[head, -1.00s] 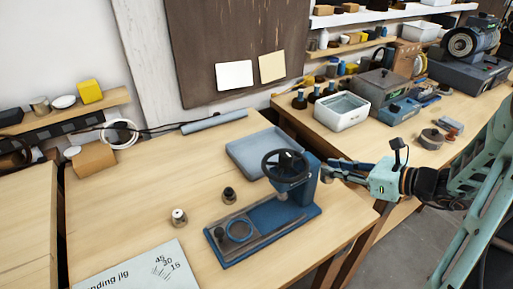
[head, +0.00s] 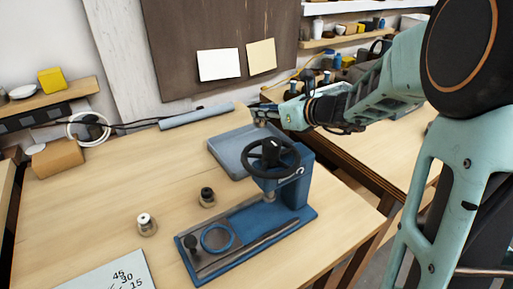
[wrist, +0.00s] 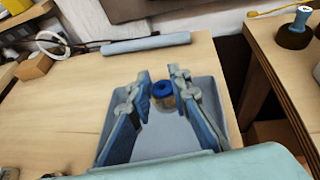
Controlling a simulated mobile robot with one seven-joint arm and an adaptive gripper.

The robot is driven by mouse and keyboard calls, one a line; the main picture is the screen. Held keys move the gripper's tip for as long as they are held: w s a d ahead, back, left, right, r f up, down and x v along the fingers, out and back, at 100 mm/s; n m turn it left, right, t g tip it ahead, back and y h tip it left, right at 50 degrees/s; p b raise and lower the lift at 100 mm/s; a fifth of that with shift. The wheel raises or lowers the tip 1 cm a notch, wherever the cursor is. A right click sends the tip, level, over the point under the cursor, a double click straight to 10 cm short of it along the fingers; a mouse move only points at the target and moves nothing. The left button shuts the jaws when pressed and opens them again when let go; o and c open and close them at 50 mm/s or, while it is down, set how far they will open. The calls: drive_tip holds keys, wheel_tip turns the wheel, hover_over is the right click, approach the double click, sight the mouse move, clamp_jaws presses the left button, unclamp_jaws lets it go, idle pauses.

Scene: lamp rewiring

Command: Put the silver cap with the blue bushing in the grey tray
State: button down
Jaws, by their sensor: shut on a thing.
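The silver cap with the blue bushing (wrist: 163,93) is between the fingertips of my gripper (wrist: 163,82) in the wrist view, blue end up. The fingers are shut on it. The grey tray (wrist: 165,148) lies below and around it in that view. In the head view my gripper (head: 262,116) is over the far right part of the grey tray (head: 228,160). The cap is too small and covered to make out there. I cannot tell whether the cap touches the tray floor.
A blue press with a black handwheel (head: 270,158) stands just in front of the tray. A cap with a white bushing (head: 147,226) and one with a black bushing (head: 207,197) stand on the table. A grey-blue roll (head: 196,116) lies behind the tray.

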wheel_tip(320, 180, down, 8)
drive_tip(key=shift+b, duration=0.85)
drive_tip(key=shift+f, duration=0.15)
drive_tip(key=c, duration=1.8)
unclamp_jaws()
drive_tip(key=shift+r, duration=0.2)
drive_tip(key=p+v, duration=0.1)
drive_tip(key=v, duration=1.1)
drive_tip(key=shift+p, duration=0.35)
drive_tip(key=shift+d, duration=0.1)
